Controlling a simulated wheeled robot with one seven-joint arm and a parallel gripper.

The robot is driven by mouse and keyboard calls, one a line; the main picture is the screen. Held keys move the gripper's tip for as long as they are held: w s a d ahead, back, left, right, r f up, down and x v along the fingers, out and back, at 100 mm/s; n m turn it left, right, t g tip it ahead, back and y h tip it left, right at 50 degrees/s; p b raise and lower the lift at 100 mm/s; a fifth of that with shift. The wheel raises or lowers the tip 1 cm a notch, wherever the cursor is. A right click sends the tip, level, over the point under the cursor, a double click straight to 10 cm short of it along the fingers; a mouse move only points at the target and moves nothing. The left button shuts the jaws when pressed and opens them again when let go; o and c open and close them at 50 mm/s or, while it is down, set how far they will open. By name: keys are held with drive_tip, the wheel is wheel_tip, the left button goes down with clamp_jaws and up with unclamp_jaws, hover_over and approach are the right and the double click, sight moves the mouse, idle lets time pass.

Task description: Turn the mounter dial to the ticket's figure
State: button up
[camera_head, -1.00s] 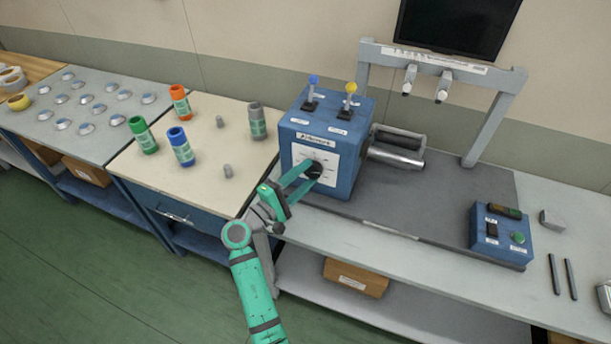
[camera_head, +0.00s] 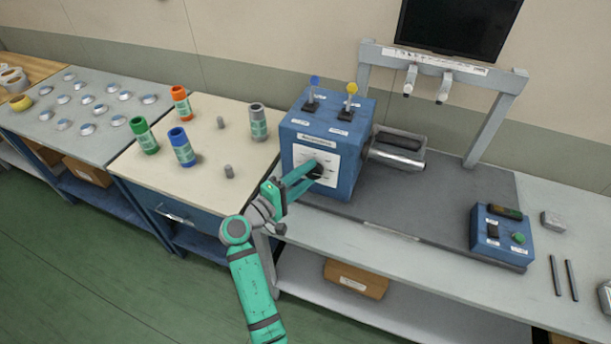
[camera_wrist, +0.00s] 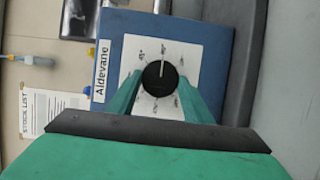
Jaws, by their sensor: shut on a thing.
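The mounter dial is a round black knob (camera_wrist: 160,78) with a pale pointer line, set on a white scale plate (camera_wrist: 183,53) with marks around it. The line points to the top of the wrist view; the figures are too blurred to read. The plate is on the front of a blue box (camera_head: 344,172), labelled "Aldevane" in the wrist view. My gripper (camera_head: 314,172) has its two green fingers on either side of the knob, shut on it; in the wrist view (camera_wrist: 159,92) they flank it left and right. No ticket is readable.
Blue and yellow levers (camera_head: 351,92) stand on top of the box, and a roller (camera_head: 398,155) sticks out to its right. A blue control box (camera_head: 501,236) sits further right. Several coloured cylinders stand on the table (camera_head: 205,205) at left.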

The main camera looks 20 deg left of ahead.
drive_tip(key=o, duration=1.1)
drive_tip(key=shift+c, duration=0.2)
drive_tip(key=v, duration=1.1)
